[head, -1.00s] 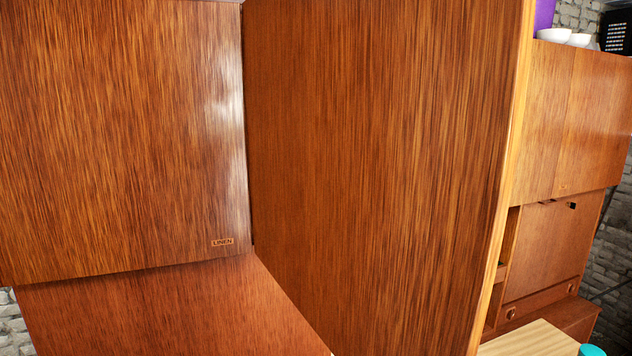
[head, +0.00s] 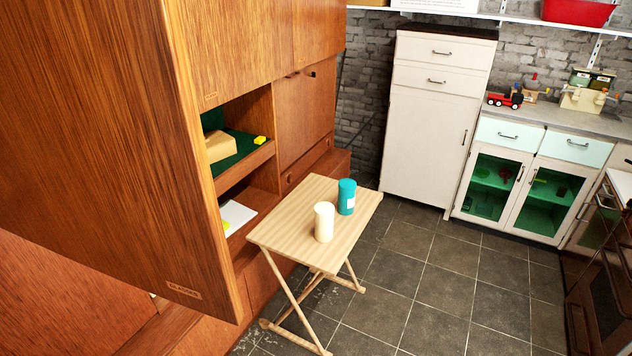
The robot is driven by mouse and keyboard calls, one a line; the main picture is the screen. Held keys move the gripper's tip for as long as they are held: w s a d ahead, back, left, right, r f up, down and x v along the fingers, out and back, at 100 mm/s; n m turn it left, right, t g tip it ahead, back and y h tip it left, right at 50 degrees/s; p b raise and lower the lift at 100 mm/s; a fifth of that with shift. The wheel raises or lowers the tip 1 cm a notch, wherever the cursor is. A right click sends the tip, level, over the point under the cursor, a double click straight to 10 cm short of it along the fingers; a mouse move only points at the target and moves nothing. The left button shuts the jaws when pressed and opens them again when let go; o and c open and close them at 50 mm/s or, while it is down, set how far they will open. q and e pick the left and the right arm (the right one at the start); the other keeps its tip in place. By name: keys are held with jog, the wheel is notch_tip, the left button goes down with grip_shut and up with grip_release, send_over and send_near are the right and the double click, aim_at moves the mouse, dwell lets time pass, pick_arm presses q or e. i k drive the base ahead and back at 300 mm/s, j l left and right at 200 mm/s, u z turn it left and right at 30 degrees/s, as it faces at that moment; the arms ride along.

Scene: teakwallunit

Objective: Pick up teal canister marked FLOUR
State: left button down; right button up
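A teal canister (head: 346,197) stands upright on a small wooden folding table (head: 281,228), with a pale label patch low on its side that is too small to read. A cream canister (head: 324,222) stands upright on the same table, in front of it and to its left, close by. Neither of my grippers shows in the head view.
A large teak door (head: 95,130) fills the left side close to me. The wall unit behind it has open shelves (head: 247,165) beside the table. A white cabinet (head: 437,115) stands at the back. The tiled floor (head: 440,275) right of the table is clear.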

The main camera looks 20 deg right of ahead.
aim_at(346, 187)
jog(key=i+l, duration=0.2)
jog(key=l, duration=0.15)
jog(key=i+l+u, duration=0.15)
jog(key=l, duration=0.2)
jog(key=i+l, duration=0.25)
jog(key=i+l+u, duration=0.15)
jog(key=l, duration=0.35)
jog(key=i+l, duration=0.2)
jog(key=l, duration=0.15)
jog(key=i+l+u, duration=0.1)
jog(key=l, duration=0.3)
jog(key=i+l+u, duration=0.1)
jog(key=l, duration=0.3)
jog(key=i, duration=0.1)
